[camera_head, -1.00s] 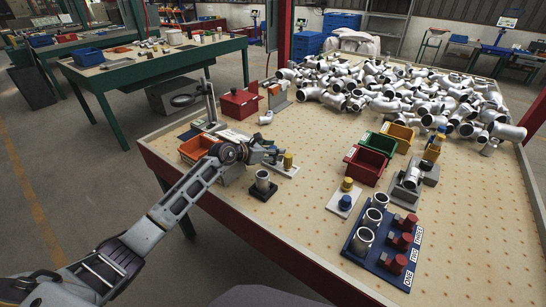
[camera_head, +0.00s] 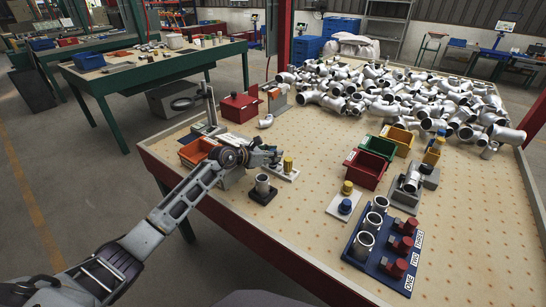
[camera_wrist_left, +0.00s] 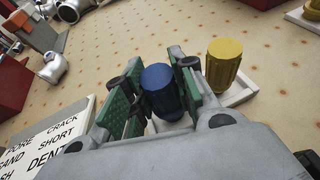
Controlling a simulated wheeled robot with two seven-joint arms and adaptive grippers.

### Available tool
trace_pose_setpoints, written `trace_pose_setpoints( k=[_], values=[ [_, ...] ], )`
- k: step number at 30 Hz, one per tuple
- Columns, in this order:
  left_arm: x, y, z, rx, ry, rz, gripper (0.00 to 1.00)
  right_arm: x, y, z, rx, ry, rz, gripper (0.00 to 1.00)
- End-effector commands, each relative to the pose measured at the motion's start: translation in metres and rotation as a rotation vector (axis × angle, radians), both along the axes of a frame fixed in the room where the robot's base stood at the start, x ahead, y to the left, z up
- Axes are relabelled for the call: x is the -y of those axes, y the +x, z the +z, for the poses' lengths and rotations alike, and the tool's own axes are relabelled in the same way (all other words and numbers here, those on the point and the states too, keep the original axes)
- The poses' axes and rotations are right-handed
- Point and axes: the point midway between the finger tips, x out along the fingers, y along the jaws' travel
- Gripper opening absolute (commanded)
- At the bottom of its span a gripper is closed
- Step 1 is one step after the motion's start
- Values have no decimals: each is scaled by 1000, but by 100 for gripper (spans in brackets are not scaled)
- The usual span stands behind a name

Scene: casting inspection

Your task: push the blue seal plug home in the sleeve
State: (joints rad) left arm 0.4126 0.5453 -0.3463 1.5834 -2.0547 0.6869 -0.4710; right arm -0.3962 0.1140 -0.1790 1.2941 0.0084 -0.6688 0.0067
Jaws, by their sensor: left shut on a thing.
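My left gripper (camera_head: 272,156) is over a small white tray (camera_head: 291,174) near the table's left side. In the left wrist view its green pads (camera_wrist_left: 156,76) are shut on the blue seal plug (camera_wrist_left: 160,92). Whether the plug still touches the tray is unclear. A yellow plug (camera_head: 288,164) stands upright on the same tray, just right of the fingers; it also shows in the left wrist view (camera_wrist_left: 223,66). A grey metal sleeve (camera_head: 262,184) stands upright, open end up, on a black base (camera_head: 265,197) in front of the gripper. My right gripper is out of view.
A second white tray (camera_head: 340,214) holds another blue plug (camera_head: 345,206) and a yellow one. A blue rack (camera_head: 388,279) with sleeves and red plugs stands front right. Red (camera_head: 363,172), green and yellow bins are beyond. Silver castings (camera_head: 400,95) pile at the back. The table's middle is clear.

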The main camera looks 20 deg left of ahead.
Motion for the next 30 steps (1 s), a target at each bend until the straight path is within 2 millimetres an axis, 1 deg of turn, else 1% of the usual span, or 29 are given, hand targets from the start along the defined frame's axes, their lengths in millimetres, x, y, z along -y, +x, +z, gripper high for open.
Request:
trace_pose_setpoints(
  k=[8, 15, 18, 21, 25, 30],
  values=[
    [0, 0, 23, 3, 2, 0, 6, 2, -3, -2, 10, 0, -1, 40],
    [0, 0, 58, 3, 1, -1, 6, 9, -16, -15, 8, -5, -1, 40],
    [0, 0, 73, 4, 2, -2, 6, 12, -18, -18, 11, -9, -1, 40],
    [0, 0, 84, 2, 2, -1, 6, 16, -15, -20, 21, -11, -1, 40],
    [0, 0, 95, 1, 0, 0, 6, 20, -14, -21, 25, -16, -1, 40],
    [0, 0, 99, 1, 1, 0, 6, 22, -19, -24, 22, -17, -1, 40]
  ],
)
